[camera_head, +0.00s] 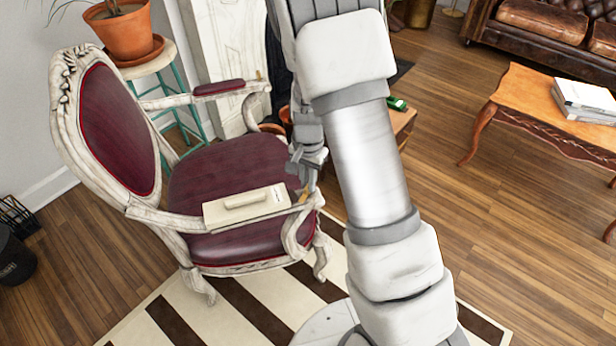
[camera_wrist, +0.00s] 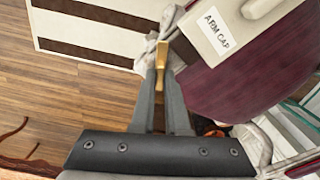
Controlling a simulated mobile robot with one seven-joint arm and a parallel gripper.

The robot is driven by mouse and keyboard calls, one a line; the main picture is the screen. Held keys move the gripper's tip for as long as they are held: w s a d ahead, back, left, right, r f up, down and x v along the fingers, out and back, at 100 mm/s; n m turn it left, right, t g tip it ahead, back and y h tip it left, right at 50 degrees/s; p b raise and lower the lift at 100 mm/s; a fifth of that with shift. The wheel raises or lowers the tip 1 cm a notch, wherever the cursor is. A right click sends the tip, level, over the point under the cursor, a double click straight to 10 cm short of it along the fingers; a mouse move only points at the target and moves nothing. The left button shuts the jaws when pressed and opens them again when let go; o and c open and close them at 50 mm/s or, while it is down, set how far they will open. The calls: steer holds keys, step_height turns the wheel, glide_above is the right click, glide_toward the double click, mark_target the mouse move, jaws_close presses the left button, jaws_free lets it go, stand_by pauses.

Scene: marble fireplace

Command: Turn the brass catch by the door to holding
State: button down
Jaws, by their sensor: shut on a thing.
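A small brass catch (camera_wrist: 162,56) shows between my fingertips in the wrist view, beside the end of a cream block labelled ARM CAP (camera_wrist: 218,32). My gripper (camera_wrist: 161,78) is shut on the catch, and the fingers cover part of it. In the head view, the catch (camera_head: 303,197) is a small brass spot at the front of the chair's near arm, beside the cream block (camera_head: 246,206). My gripper (camera_head: 309,184) reaches down to it there, partly hidden by my arm. I cannot read which setting the catch is at.
The carved white chair (camera_head: 110,130) with a burgundy seat stands on a striped rug (camera_head: 160,300). A potted plant (camera_head: 125,32) on a teal-legged stool is behind it. A wooden table (camera_head: 530,100) with books stands right.

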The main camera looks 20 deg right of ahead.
steer(key=m+p, duration=0.1)
steer(key=m, duration=0.1)
steer(key=m+p, duration=0.2)
steer(key=shift+r+m, duration=0.2)
steer(key=shift+m, duration=0.1)
steer(key=shift+f+m+p, duration=0.15)
steer(key=shift+m+p, duration=1)
steer(key=shift+m, duration=0.65)
steer(key=c, duration=0.9)
jaws_free()
step_height(320, 180, up, 17)
steer(key=p, duration=0.4)
steer(key=shift+r+p, duration=0.2)
steer(key=shift+p, duration=0.1)
